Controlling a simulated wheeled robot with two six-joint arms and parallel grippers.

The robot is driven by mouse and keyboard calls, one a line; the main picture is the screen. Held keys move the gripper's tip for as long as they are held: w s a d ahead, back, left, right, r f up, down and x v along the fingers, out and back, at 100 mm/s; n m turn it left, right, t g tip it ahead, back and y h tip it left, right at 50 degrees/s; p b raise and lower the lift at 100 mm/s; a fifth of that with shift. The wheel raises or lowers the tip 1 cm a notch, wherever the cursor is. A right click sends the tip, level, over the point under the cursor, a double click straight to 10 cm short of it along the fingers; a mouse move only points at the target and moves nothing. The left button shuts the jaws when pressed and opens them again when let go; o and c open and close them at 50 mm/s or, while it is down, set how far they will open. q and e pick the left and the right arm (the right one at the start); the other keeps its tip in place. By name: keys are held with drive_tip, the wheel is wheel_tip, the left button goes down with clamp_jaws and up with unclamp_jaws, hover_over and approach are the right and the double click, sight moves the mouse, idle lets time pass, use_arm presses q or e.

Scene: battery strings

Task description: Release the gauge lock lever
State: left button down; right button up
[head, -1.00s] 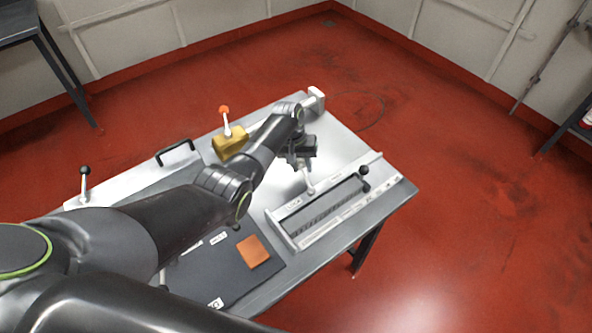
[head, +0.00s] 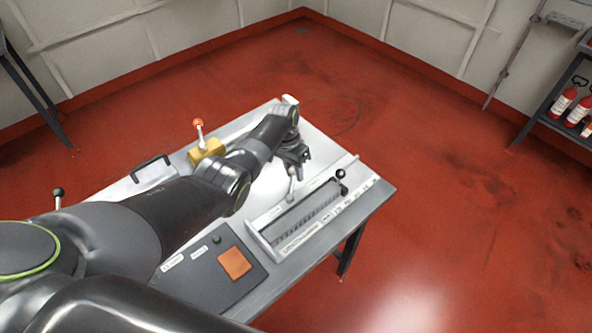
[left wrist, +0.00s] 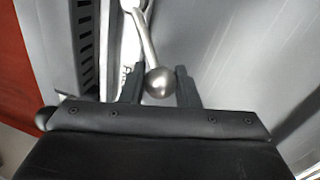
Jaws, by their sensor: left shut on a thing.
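The gauge lock lever (head: 291,187) is a slim silver lever with a round metal knob, standing at the far left end of the gauge (head: 262,247) on the table. In the left wrist view its ball knob (left wrist: 158,82) sits between the two dark fingers of my left gripper (left wrist: 159,70), and its shaft runs up to a pivot at the top edge. My left gripper (head: 294,158) is shut on the knob. In the head view the gripper hides the lever's top. My right gripper is not in view.
A black ball-knobbed lever (head: 341,174) stands at the gauge's right end. A yellow block (head: 207,151) with an orange-knobbed lever, a black handle (head: 151,168) and a dark panel with an orange square (head: 235,263) share the table. Fire extinguishers (head: 562,104) stand on a shelf far right.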

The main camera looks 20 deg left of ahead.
use_arm(q)
drive_tip(key=shift+d, duration=0.2)
drive_tip(key=c, duration=1.1)
unclamp_jaws()
drive_tip(key=shift+d, duration=0.15)
drive_tip(key=shift+c, duration=0.2)
drive_tip(key=shift+a+r, duration=0.2)
drive_tip(key=shift+r, duration=0.05)
wheel_tip(320, 180, up, 17)
drive_tip(key=w+a, duration=0.1)
drive_tip(key=a, duration=0.1)
drive_tip(key=shift+w+a+f+b, duration=0.15)
drive_tip(key=shift+w+a+b, duration=0.05)
drive_tip(key=shift+a+b, duration=0.15)
drive_tip(key=shift+f, duration=0.15)
